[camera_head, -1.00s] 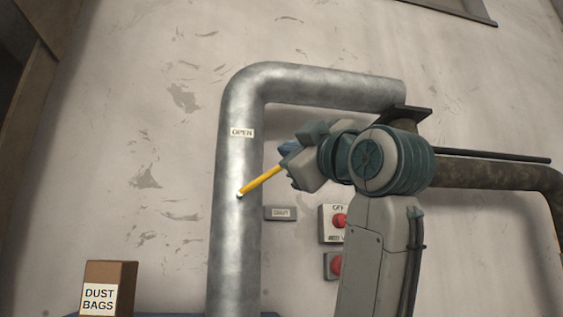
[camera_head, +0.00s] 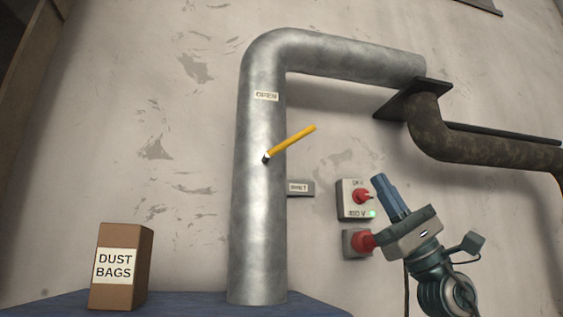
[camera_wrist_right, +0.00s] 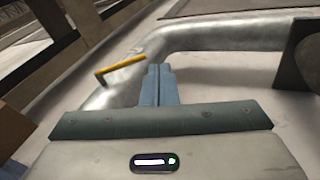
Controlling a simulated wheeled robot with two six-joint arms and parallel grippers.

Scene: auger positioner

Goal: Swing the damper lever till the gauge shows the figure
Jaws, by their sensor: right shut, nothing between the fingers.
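The yellow damper lever (camera_head: 290,143) is pivoted on the grey metal duct (camera_head: 260,220) and slants up to the right, between the OPEN label (camera_head: 266,96) and the SHUT label (camera_head: 299,187). The lever also shows in the right wrist view (camera_wrist_right: 121,68), apart from the fingers. My right gripper (camera_head: 380,180) is shut and empty, fingers pointing up, at the lower right in front of the switch boxes. Its closed blue fingers also show in the right wrist view (camera_wrist_right: 159,84). No gauge is recognisable. My left gripper is not in view.
A switch box with a red knob and green light (camera_head: 357,200) is on the wall, with a second red control (camera_head: 361,243) below. A DUST BAGS carton (camera_head: 121,267) stands on the blue surface (camera_head: 200,302). A dark pipe (camera_head: 490,148) runs right. The wall around the lever's tip is clear.

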